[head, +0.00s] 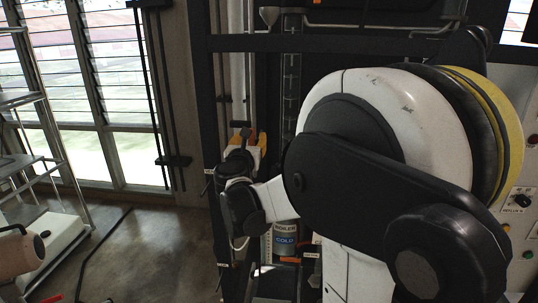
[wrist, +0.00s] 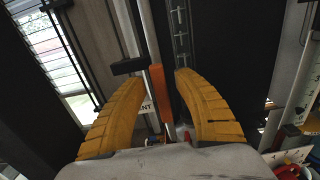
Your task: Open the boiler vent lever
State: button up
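In the wrist view, an upright orange bar (wrist: 158,92) shows in the gap between the two yellow fingers of my gripper (wrist: 162,76). A black crosspiece (wrist: 129,66) sits at its upper left. A white label (wrist: 146,107) ending in "NT" is partly hidden behind the left finger. The bar looks like the vent lever. My gripper is open, with visible space on both sides of the bar; I cannot tell how deep the bar lies between the fingers. In the head view, my gripper (head: 250,139) is in front of the dark frame, and the lever cannot be made out.
A grey canister (head: 285,240) marked "BOILER COLD" stands below my arm in the head view. A dark upright frame (head: 203,90) borders the panel. A metal rack (head: 45,120) stands at left by louvred windows (head: 115,60). The floor (head: 150,240) between is mostly clear.

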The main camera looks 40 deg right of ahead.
jog(key=v, duration=0.7)
jog(key=shift+p, duration=0.3)
